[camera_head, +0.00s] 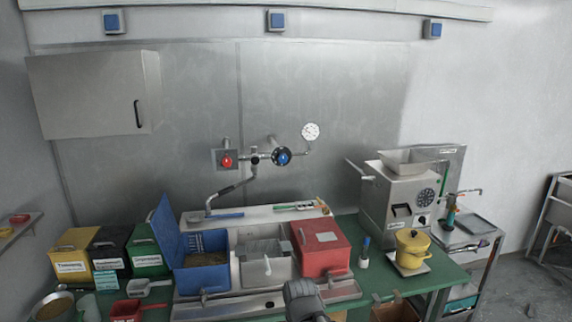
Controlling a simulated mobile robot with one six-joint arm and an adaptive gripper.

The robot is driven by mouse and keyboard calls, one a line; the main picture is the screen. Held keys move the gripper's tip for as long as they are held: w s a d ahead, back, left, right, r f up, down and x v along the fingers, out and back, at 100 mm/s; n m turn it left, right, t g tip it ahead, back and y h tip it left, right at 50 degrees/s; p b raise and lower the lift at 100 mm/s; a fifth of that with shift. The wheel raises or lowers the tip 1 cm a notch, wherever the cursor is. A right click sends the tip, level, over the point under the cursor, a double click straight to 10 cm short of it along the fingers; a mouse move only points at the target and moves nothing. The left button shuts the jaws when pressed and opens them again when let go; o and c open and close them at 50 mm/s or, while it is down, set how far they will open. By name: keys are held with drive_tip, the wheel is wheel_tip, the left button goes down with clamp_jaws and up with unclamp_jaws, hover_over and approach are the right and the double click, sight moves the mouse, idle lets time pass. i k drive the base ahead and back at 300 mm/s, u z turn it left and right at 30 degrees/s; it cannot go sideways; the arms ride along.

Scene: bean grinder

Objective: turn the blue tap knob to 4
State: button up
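The blue tap knob (282,156) is on the wall, to the right of the tap's middle body (255,157). It has a dark dial around it; its numbers are too small to read. A red tap knob (226,161) sits to the left on a square plate. The spout (231,189) hangs down between them. A dark grey part of my arm shows at the bottom centre, well below the knob and apart from it. I cannot make out any gripper fingers there.
Below the tap stand an open blue bin (205,260), a metal container (266,268) and a red box (322,246). The grinder (397,200) and a yellow pot (412,242) are at the right. A round gauge (310,131) is above right of the blue knob.

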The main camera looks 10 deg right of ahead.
sight(282, 158)
drive_tip(key=k, duration=0.9)
drive_tip(key=u, duration=0.15)
drive_tip(key=i, duration=0.35)
drive_tip(key=u, duration=0.65)
drive_tip(key=i, duration=1.85)
drive_tip(key=z, duration=0.9)
